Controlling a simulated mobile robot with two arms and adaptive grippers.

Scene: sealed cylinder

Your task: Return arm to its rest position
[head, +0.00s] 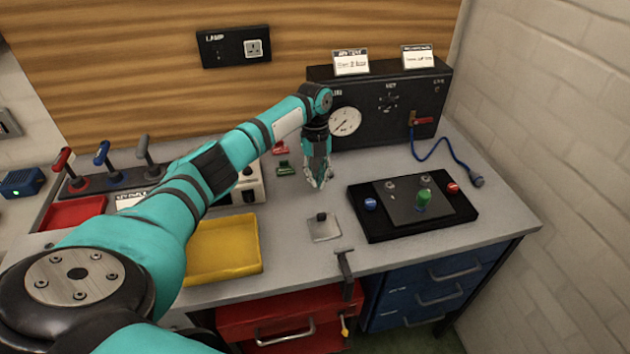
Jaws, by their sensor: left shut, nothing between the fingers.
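My left arm, teal and black, reaches from the lower left of the head view across the grey bench (380,258). Its gripper (317,184) points down over the bench, in front of the black gauge box (385,115). The fingers are shut with nothing between them. The gripper is left of the black panel (368,228) with the green piece (423,198) and behind the small metal plate with a dark knob (323,228). I cannot tell whether the fingertips touch the bench. My right gripper is not in view.
A yellow tray (258,262) and a red tray (72,213) lie left. Levers (104,172) stand at the back left. A blue hose (450,158) hangs from the gauge box. A brick wall bounds the right.

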